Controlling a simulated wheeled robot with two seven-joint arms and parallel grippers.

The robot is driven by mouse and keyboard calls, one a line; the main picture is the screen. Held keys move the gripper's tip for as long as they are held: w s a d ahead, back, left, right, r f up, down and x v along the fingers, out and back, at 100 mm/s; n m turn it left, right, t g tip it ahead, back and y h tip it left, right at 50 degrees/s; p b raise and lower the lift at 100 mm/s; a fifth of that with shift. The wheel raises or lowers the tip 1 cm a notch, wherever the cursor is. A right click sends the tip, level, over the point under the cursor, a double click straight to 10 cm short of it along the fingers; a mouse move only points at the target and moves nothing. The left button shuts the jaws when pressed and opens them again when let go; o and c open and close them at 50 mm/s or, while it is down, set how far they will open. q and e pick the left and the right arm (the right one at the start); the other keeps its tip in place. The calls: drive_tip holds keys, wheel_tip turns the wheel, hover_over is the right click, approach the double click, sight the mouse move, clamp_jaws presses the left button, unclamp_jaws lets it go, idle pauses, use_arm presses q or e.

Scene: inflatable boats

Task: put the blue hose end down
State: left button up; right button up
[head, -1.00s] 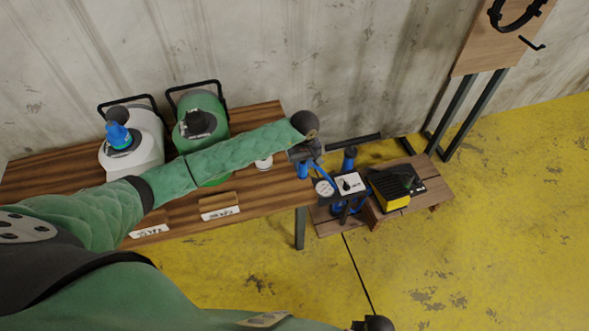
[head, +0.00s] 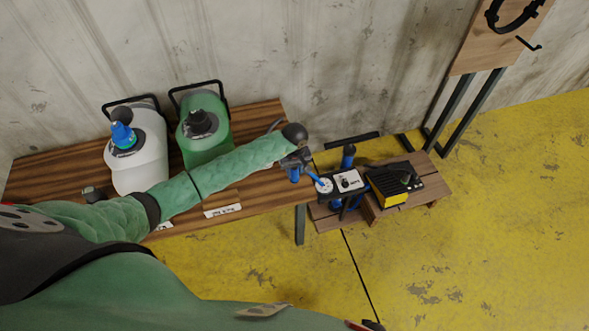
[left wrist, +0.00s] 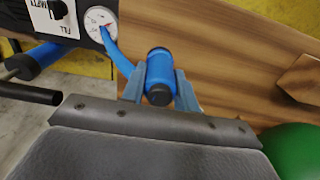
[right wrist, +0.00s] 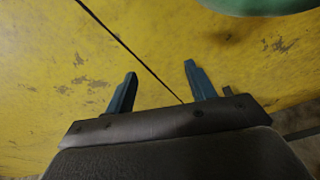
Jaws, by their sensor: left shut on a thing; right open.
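My left gripper (head: 293,163) is shut on the blue hose end (left wrist: 160,72), a short blue cylinder with black ends. In the left wrist view the hose end sits between the two blue-grey fingers. The blue hose runs from there to the pump box (head: 348,181), which has a round white gauge and a switch panel. In the head view the held end (head: 294,175) is by the right end of the wooden table (head: 262,190). I cannot tell whether it touches the table. My right gripper (right wrist: 160,72) is open and empty above the yellow floor.
A white boat-shaped container (head: 140,165) with a blue cap and a green one (head: 206,138) with a dark cap stand on the table. A low wooden platform (head: 432,192) carries a yellow-and-black device (head: 390,186). A board on legs (head: 500,40) stands at the back right.

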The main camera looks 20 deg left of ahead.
use_arm(q)
drive_tip(key=o, duration=1.1)
drive_tip(key=shift+c, duration=0.2)
drive_tip(key=shift+r, duration=0.25)
wheel_tip(320, 180, up, 10)
drive_tip(key=b, duration=0.4)
drive_tip(key=shift+r+b, duration=0.25)
drive_tip(key=shift+b, duration=0.15)
drive_tip(key=shift+r, duration=0.5)
use_arm(e)
drive_tip(key=w+a+r, duration=0.1)
drive_tip(key=r, duration=0.5)
drive_tip(key=w+a+r, duration=0.2)
drive_tip(key=r, duration=0.5)
drive_tip(key=shift+a+g, duration=0.15)
drive_tip(key=shift+g, duration=0.15)
drive_tip(key=shift+w+r, duration=0.1)
drive_tip(key=shift+w, duration=0.1)
use_arm(q)
drive_tip(key=shift+d, duration=0.1)
